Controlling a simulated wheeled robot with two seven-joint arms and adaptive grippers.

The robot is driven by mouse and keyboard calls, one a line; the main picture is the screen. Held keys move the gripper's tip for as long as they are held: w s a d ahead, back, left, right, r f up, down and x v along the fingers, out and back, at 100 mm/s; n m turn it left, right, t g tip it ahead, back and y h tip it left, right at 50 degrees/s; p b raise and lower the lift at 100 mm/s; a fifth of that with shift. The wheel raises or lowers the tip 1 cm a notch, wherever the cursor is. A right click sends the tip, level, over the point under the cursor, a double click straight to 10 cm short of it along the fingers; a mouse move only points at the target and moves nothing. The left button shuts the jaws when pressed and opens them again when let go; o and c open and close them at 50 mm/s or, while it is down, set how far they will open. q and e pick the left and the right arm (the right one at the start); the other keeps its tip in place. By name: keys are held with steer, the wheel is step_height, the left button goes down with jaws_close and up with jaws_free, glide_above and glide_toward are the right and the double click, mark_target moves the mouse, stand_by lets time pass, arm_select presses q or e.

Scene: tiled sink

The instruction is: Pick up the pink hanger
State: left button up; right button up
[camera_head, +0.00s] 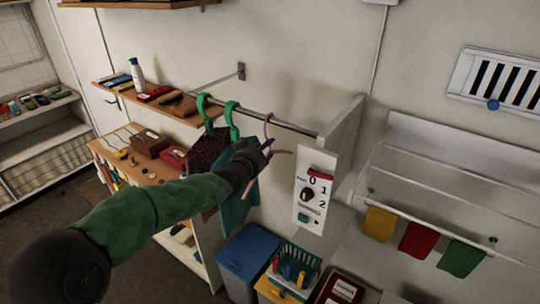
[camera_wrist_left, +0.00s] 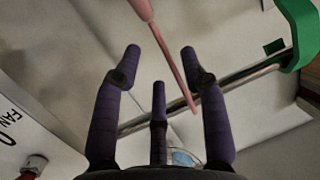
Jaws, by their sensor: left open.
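The pink hanger (camera_head: 267,126) hangs on the metal rail (camera_head: 285,125), to the right of two green hangers. My left gripper (camera_head: 267,149) is right at the pink hanger and partly covers it. In the left wrist view the gripper's dark fingers (camera_wrist_left: 160,62) are spread open. A pink bar of the hanger (camera_wrist_left: 174,62) runs slantwise through the space between the fingertips; whether any finger touches it cannot be told. My right gripper is not in view.
The green hangers (camera_head: 232,121) hold dark red and teal cloths close to my left arm. A white control box (camera_head: 314,196) stands at the rail's right end. A shelf of small items (camera_head: 160,98) is at the left.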

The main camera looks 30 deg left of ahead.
arm_select(q)
steer(key=shift+r+p+x, duration=0.2)
steer(key=shift+p+x, duration=0.25)
steer(key=shift+x, duration=0.8)
steer(key=shift+r+p+x, duration=0.2)
steer(key=shift+p+x, duration=0.25)
steer(key=shift+x, duration=0.85)
jaws_close()
steer(key=shift+w, duration=0.1)
